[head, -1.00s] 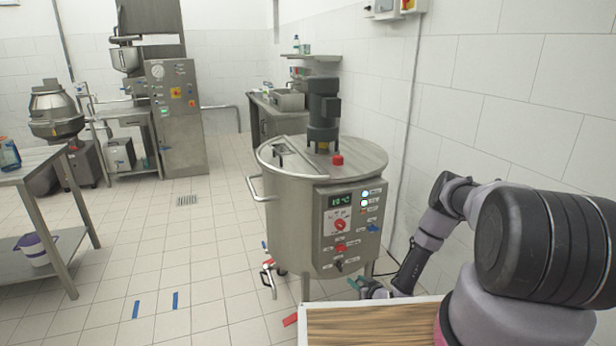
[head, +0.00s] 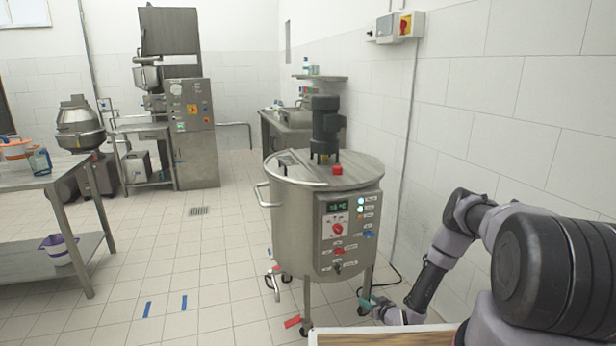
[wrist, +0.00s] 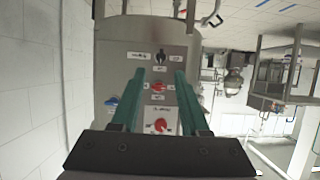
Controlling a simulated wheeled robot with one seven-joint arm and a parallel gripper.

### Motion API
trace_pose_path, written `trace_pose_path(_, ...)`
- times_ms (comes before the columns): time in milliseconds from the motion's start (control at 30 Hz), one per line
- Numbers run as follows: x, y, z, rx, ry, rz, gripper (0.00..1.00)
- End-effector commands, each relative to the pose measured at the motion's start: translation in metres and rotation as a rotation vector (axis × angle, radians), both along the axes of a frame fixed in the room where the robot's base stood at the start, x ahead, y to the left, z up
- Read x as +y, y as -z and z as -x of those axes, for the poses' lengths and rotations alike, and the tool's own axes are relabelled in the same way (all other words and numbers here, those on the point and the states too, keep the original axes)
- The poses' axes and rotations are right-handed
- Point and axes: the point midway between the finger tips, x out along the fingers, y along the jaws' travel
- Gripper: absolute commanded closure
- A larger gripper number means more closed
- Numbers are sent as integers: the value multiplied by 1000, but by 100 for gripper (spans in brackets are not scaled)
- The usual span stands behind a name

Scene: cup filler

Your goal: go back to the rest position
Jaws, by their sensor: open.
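My gripper (head: 368,302) is at the lower right of the tank in the head view, low beside its right leg. In the wrist view its two green fingers (wrist: 155,100) stand apart with nothing between them, so it is open and empty. The steel tank (head: 290,215) stands on wheeled legs, with a dark motor on its lid. Its control panel (head: 349,232) shows a lit display, red knobs and a blue switch. The wrist view looks at this panel (wrist: 150,55) upside down, with knobs seen beyond and between the fingers.
A steel table (head: 35,180) with containers on it stands at the left. A mixer (head: 80,125) and a tall machine (head: 190,125) are at the back. The tiled wall (head: 500,90) runs close on the right.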

Motion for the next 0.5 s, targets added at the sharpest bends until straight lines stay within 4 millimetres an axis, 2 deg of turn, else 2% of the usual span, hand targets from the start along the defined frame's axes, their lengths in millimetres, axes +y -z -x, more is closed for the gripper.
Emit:
trace_pose_path(267, -11, -28, -26, 26, -2, 17, 55)
trace_pose_path(500, -26, -73, -61, 65, 2, 42, 55)
